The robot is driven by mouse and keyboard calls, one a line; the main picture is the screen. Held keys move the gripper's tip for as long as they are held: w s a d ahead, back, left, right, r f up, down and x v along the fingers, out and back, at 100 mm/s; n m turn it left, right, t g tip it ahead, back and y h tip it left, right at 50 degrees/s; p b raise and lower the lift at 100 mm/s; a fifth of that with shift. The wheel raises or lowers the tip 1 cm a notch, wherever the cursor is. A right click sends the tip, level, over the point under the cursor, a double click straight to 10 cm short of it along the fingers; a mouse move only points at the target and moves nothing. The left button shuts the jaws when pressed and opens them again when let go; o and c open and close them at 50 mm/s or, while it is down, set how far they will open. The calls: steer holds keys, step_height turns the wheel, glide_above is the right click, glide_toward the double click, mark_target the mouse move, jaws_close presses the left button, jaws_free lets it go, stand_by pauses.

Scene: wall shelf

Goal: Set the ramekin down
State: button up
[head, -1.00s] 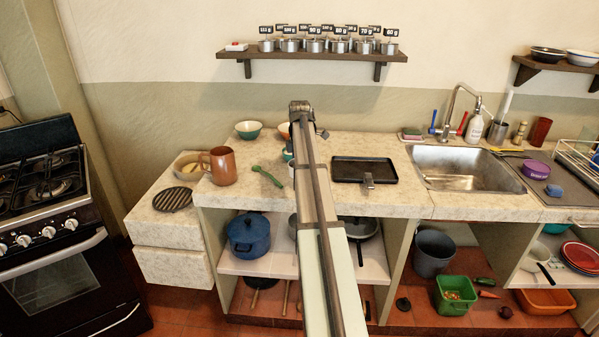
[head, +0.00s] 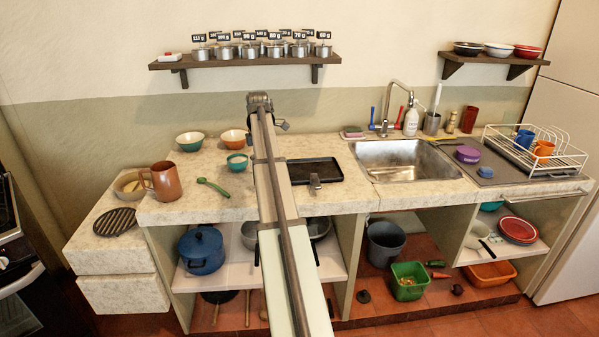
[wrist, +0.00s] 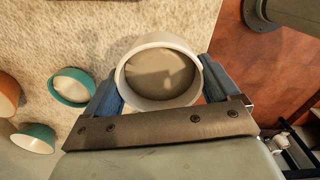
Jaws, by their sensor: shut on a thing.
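The ramekin (wrist: 160,72), a round white dish with a grey-brown inside, shows in the wrist view between the fingers of my gripper (wrist: 160,88). The gripper is shut on it, with one blue-grey finger on each side. It is over the pale speckled counter (wrist: 125,25), near the counter's edge. I cannot tell whether its base touches the counter. In the head view my arm hides the gripper and the ramekin.
A small teal bowl (head: 237,161), a larger teal bowl (head: 190,141) and an orange bowl (head: 233,138) stand left of my arm. A black tray (head: 313,170) lies right of it.

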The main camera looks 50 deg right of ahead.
steer(key=s+d+m, duration=0.1)
steer(key=s+d, duration=0.2)
steer(key=d, duration=0.4)
steer(key=s+d+m, duration=0.1)
steer(key=s+d, duration=0.3)
steer(key=d, duration=0.4)
steer(key=n, duration=0.4)
glide_above(309, 172)
steer(key=shift+f, duration=4.55)
steer(key=shift+f, duration=0.1)
steer(key=o, duration=0.9)
steer(key=shift+o, duration=0.2)
step_height(309, 172, up, 12)
